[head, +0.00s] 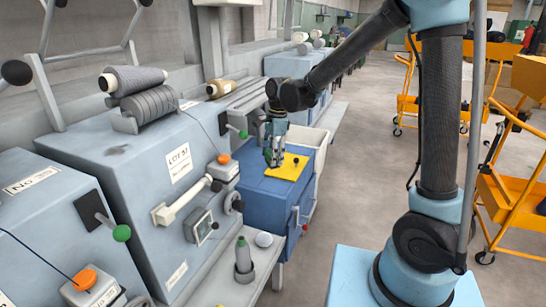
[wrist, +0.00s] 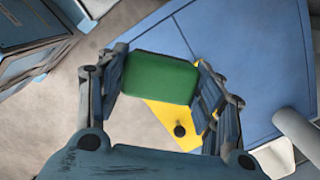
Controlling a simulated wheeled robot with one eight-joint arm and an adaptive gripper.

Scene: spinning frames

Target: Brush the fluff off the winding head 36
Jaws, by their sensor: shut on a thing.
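My gripper (head: 274,160) hangs over the blue box with the yellow plate. In the wrist view, my gripper (wrist: 160,85) is shut on a green block (wrist: 160,78), one finger on each side. I cannot tell whether it is a brush; any bristles are hidden. A winding head (head: 115,185) with a dark yarn package (head: 140,79) stands to the left of my gripper. A small dark grey patch (head: 115,150) lies on its top; it may be fluff. A tag on its face reads like "LOT 37"; I cannot make out a head number 36.
The blue box (head: 262,205) carries a yellow plate (head: 289,167) with a black knob (wrist: 179,130). A green-knobbed lever (head: 238,132) stands out between my gripper and the head. A bobbin (head: 243,256) stands on the front ledge. Orange trolleys (head: 515,200) stand right; the aisle floor is clear.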

